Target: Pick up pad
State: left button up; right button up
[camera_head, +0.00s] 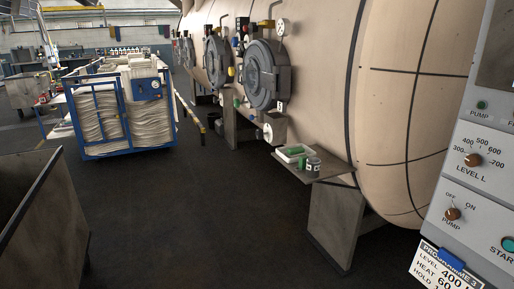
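No pad can be made out for certain. A small shelf (322,170) juts out from the large beige vessel. On it stands a shallow white tray (283,157) with something green inside, too small to identify. A small dark container (313,165) with a green patch stands right beside the tray. Neither of my grippers is in view.
A control panel (475,190) with knobs fills the right edge, close by. A blue cart (92,152) of folded white fabric stands at the left. A brown bin (45,225) is at lower left. The dark floor (210,225) between is clear.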

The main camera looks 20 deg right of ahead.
aim_at(293, 153)
jog(key=i, duration=1.2)
jog(key=i+j+z, duration=0.1)
jog(key=i+z, duration=0.25)
jog(key=i+j+z, duration=0.2)
jog(key=i+z, duration=0.15)
jog(key=i, duration=0.2)
jog(key=i+j+z, duration=0.2)
jog(key=z, duration=0.15)
jog(key=i+j+z, duration=0.4)
jog(key=k+l, duration=0.05)
